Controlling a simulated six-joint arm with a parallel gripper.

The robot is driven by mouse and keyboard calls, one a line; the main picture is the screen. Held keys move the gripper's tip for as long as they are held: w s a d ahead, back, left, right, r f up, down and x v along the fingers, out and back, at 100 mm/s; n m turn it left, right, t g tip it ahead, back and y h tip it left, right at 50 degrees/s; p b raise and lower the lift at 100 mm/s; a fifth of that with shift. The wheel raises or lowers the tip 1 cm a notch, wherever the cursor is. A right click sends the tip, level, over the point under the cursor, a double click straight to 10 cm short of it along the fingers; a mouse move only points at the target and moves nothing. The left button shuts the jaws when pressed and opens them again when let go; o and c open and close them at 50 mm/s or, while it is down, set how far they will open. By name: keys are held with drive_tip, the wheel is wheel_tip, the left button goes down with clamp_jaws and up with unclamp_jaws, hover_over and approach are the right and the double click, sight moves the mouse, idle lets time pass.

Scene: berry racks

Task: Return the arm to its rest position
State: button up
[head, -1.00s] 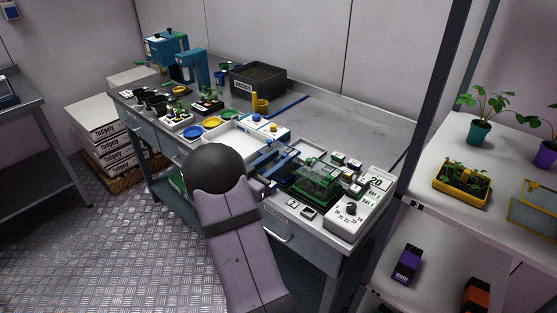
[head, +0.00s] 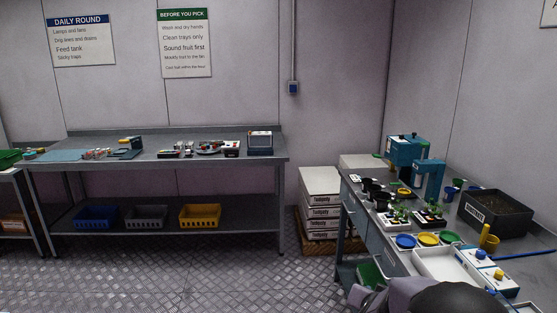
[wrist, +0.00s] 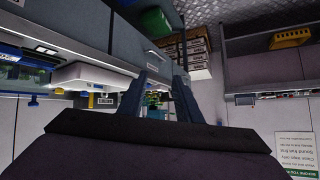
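My gripper (wrist: 162,77) shows in the wrist view as two dark blue-grey fingers standing apart. It is open, with nothing seen held between them. The wrist view is turned over, and small green plants on the bench show in the gap, some way beyond the fingers. In the head view, only a dark rounded joint and a pale link of my arm show at the bottom right, in front of the right-hand bench (head: 362,217). The gripper itself is outside the head view.
The right-hand bench holds a white tray (head: 441,267), a dark substrate box (head: 491,216), a blue machine (head: 428,180) and potted seedlings. A grey bench (head: 262,160) with a yellow crate (head: 200,215) below runs along the back wall. The floor between is open.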

drive_tip(key=s+a+f+n+g+y, duration=0.2)
drive_tip(key=s+a+n+y, duration=0.15)
drive_tip(key=s+a, duration=0.45)
drive_tip(key=s+a+n+g+p, duration=0.1)
drive_tip(key=s+a+g, duration=0.3)
drive_tip(key=s, duration=0.6)
drive_tip(key=s+a+f+n+g+y+p, duration=0.1)
drive_tip(key=s+a+n+g, duration=0.2)
drive_tip(key=s, duration=0.7)
drive_tip(key=shift+a+f+g, duration=0.25)
drive_tip(key=shift+a+g, duration=0.1)
drive_tip(key=shift+g, duration=0.05)
drive_tip(key=shift+y, duration=0.25)
idle(0.4)
